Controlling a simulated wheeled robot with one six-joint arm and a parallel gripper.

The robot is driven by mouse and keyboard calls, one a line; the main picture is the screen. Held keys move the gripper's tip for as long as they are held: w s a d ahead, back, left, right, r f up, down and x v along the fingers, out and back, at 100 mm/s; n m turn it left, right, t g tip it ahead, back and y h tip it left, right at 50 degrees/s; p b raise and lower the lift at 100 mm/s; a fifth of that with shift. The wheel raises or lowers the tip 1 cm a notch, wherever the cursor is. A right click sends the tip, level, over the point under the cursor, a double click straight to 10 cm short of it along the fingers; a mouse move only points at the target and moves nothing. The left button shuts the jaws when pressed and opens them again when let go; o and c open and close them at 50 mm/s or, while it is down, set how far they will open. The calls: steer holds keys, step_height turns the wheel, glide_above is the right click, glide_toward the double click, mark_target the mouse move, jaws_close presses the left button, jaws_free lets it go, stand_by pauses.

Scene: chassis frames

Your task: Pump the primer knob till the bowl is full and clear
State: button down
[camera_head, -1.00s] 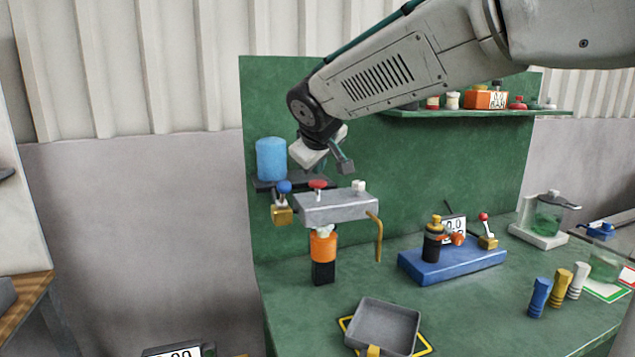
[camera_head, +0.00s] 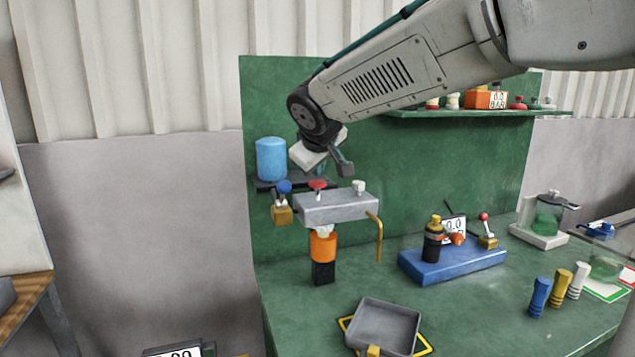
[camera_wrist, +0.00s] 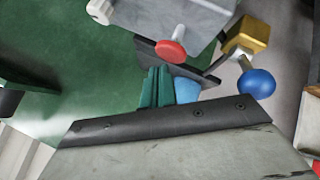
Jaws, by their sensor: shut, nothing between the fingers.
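A grey filter head (camera_head: 335,207) stands on the green bench panel side. It carries a red knob (camera_head: 318,185), a white knob (camera_head: 358,187) and a blue ball handle (camera_head: 284,187) on a brass valve (camera_head: 282,215). Which knob is the primer is not marked. Below hangs an orange canister (camera_head: 322,246) with a black lower part (camera_head: 323,272); no liquid shows in it.
A curved yellow pipe (camera_head: 377,238) hangs at the head's right. A grey tray (camera_head: 386,326) lies at the front. A blue base (camera_head: 452,260) with a black bottle stands right. A blue cylinder (camera_head: 271,158) sits on a shelf behind. Bench between tray and blue base is clear.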

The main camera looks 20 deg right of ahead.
mark_target(319, 183)
steer(key=shift+f, duration=1.2)
stand_by(1.1)
steer(key=shift+r, duration=1.45)
steer(key=shift+r, duration=2.5)
